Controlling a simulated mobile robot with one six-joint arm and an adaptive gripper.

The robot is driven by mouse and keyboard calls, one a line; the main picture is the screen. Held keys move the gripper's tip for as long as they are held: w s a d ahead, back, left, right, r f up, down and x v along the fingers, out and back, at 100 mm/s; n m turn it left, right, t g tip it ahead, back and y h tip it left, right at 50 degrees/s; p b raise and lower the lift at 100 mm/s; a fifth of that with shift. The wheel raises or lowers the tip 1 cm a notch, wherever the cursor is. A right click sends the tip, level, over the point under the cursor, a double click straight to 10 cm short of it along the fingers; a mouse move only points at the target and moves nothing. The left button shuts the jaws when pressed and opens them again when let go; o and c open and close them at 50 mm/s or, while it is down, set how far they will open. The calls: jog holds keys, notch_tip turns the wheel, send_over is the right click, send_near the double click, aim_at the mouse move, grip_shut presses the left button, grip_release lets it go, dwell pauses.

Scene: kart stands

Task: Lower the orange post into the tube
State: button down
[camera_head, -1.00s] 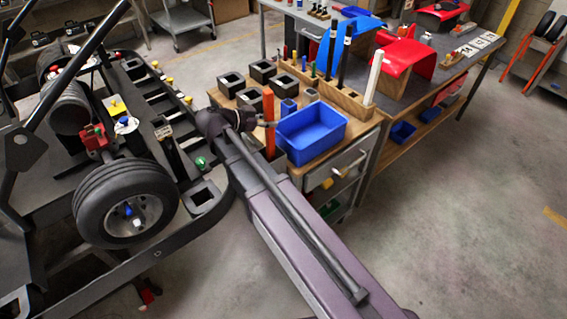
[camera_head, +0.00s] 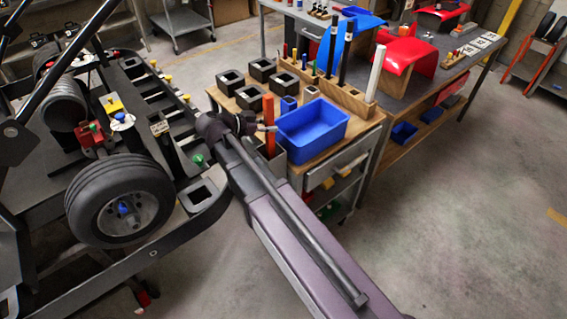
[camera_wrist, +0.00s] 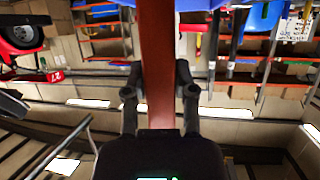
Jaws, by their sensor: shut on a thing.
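The orange post (camera_head: 269,128) is upright at the front edge of the wooden-topped bench, beside the blue bin. It fills the centre of the wrist view (camera_wrist: 158,45). My gripper (camera_wrist: 159,95) is shut on it, one finger on each side. A black square tube with an open top (camera_head: 203,194) sits on the kart frame, left of my arm and apart from the post. The post's lower end is not visible.
The blue bin (camera_head: 340,131) is close to the right of the post. Several black square blocks with openings (camera_head: 249,105) stand on the bench behind it. The kart wheel (camera_head: 85,205) and frame are at left. The floor at right is clear.

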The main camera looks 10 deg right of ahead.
aim_at(267, 151)
jog(key=shift+f+b, duration=2.9)
jog(key=shift+f, duration=0.15)
jog(key=shift+f+b, duration=2.5)
jog(key=shift+b, duration=0.05)
dwell(1.8)
jog(key=shift+c, duration=1.8)
grip_release()
